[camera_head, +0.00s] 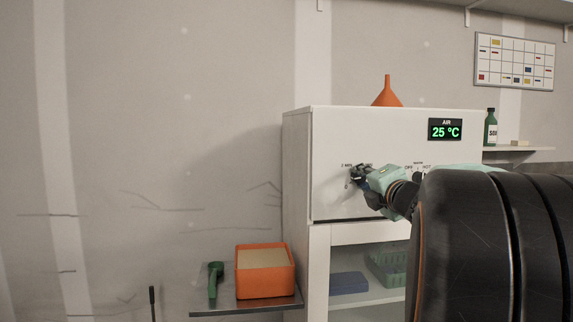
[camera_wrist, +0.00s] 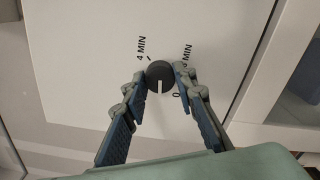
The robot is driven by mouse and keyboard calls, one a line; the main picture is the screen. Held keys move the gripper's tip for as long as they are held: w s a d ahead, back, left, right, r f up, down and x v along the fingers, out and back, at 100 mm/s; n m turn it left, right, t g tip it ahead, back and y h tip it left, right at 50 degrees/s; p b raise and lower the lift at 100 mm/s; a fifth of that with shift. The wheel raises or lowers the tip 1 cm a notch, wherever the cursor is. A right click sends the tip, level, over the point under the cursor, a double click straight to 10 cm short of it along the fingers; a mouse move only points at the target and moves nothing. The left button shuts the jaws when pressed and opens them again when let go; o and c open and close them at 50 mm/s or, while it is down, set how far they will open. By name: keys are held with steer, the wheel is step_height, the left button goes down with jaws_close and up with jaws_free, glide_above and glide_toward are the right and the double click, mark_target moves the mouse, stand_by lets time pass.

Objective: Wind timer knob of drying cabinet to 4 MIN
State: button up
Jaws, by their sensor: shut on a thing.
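The timer knob (camera_wrist: 161,75) is a small dark round knob with a white pointer line, on the white front panel of the drying cabinet (camera_head: 331,191). My gripper (camera_wrist: 160,76) has one fingertip on each side of the knob and is shut on it. In the wrist view the pointer line faces the bottom of the picture. The "4 MIN" mark (camera_wrist: 141,48) is at the knob's upper left, away from the pointer. Another "MIN" mark, partly hidden by a finger, is at the upper right, and a "0" is at the lower right. In the head view my gripper (camera_head: 358,176) largely hides the knob.
A green "25 °C" display (camera_head: 445,129) and a second dial's "OFF" and "HOT" marks are further right on the panel. An orange funnel (camera_head: 387,92) stands on top. An orange box (camera_head: 265,271) and a green tool (camera_head: 214,280) are on a shelf at lower left.

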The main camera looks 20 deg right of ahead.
steer(key=m+p, duration=1.6)
steer(key=m, duration=0.9)
steer(key=o, duration=1.2)
steer(key=shift+c, duration=0.2)
